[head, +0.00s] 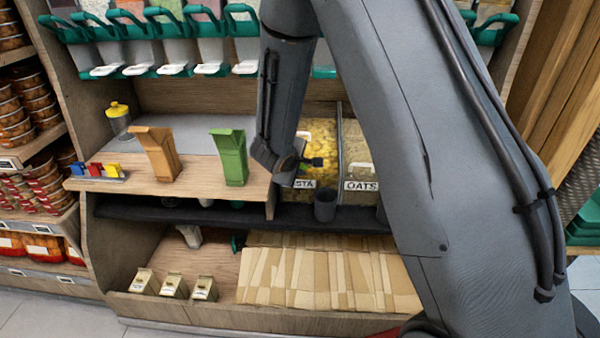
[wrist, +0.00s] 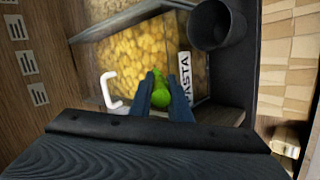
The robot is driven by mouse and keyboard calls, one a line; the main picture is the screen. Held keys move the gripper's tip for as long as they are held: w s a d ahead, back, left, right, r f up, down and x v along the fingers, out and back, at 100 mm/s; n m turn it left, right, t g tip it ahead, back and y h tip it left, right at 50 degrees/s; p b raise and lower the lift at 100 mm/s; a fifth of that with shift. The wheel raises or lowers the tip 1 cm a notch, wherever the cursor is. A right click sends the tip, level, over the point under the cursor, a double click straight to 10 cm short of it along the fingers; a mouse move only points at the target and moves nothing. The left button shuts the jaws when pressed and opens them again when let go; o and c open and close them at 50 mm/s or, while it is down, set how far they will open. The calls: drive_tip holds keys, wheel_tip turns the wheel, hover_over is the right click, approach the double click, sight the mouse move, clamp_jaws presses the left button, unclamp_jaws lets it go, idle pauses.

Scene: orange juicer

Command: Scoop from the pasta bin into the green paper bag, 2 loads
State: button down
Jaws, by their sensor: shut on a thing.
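The pasta bin (head: 321,133) is in the middle of the head view, its label partly hidden behind my arm. Its yellow pasta also shows in the wrist view (wrist: 135,48). My gripper (head: 312,162) is at the front of this bin. In the wrist view, my gripper (wrist: 160,92) is shut on a bright green piece (wrist: 158,98), which looks like a scoop handle. The rest of the scoop is hidden, so I cannot tell whether it holds pasta. The green paper bag (head: 232,158) stands upright on the wooden counter, left of my gripper.
The oats bin (head: 359,158) adjoins on the right. A dark cup (head: 325,206) is mounted below the pasta label. A brown paper bag (head: 159,155) and a yellow-lidded jar (head: 119,121) stand left of the green bag. A white handle (wrist: 110,90) is close to my fingers.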

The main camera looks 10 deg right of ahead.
drive_tip(key=shift+w+d+r, duration=0.25)
drive_tip(key=shift+w+r, duration=0.2)
drive_tip(key=shift+r, duration=0.2)
drive_tip(key=shift+s+a+r+t+b, duration=0.4)
drive_tip(key=shift+s+a+r+b, duration=0.15)
drive_tip(key=shift+b, duration=0.35)
drive_tip(key=shift+s+r+h+b, duration=0.3)
drive_tip(key=shift+s+r+b, duration=0.1)
drive_tip(key=shift+b, duration=0.1)
drive_tip(key=s+a+r+t+b, duration=0.1)
drive_tip(key=s+r+t+b, duration=0.1)
drive_tip(key=s+r, duration=0.3)
drive_tip(key=shift+s+a+r+m+h, duration=0.25)
drive_tip(key=shift+a+r+m+h, duration=0.05)
drive_tip(key=shift+a, duration=0.1)
